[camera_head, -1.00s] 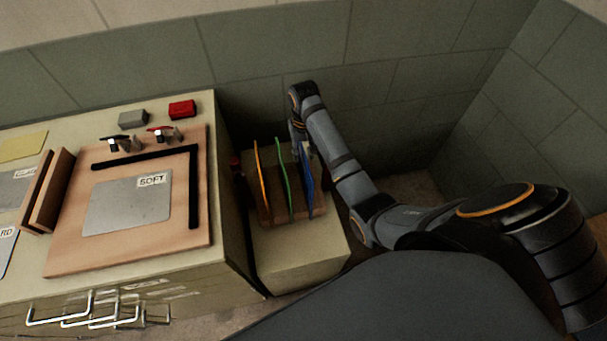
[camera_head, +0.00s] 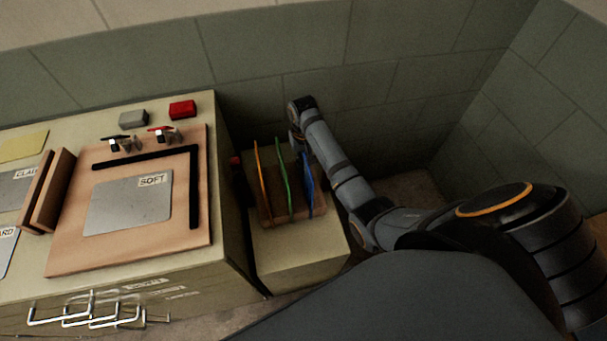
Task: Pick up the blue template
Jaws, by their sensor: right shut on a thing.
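The blue template (camera_head: 309,186) stands upright in a wooden rack (camera_head: 268,215), at the right end of a row. A green template (camera_head: 284,185) and an orange template (camera_head: 262,180) stand to its left. My right gripper (camera_head: 300,152) is at the top of the blue template and shut on it; its fingers are small and partly hidden by my arm. The template's lower edge still appears to be within the rack. My left gripper is not in view.
The rack sits on a low beige cabinet (camera_head: 300,256). To the left, a higher workbench (camera_head: 190,265) holds a wooden board (camera_head: 75,245) with a grey sheet labelled SOFT (camera_head: 128,206), plus red (camera_head: 182,109) and grey (camera_head: 132,119) blocks. A tiled wall (camera_head: 420,85) stands close behind.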

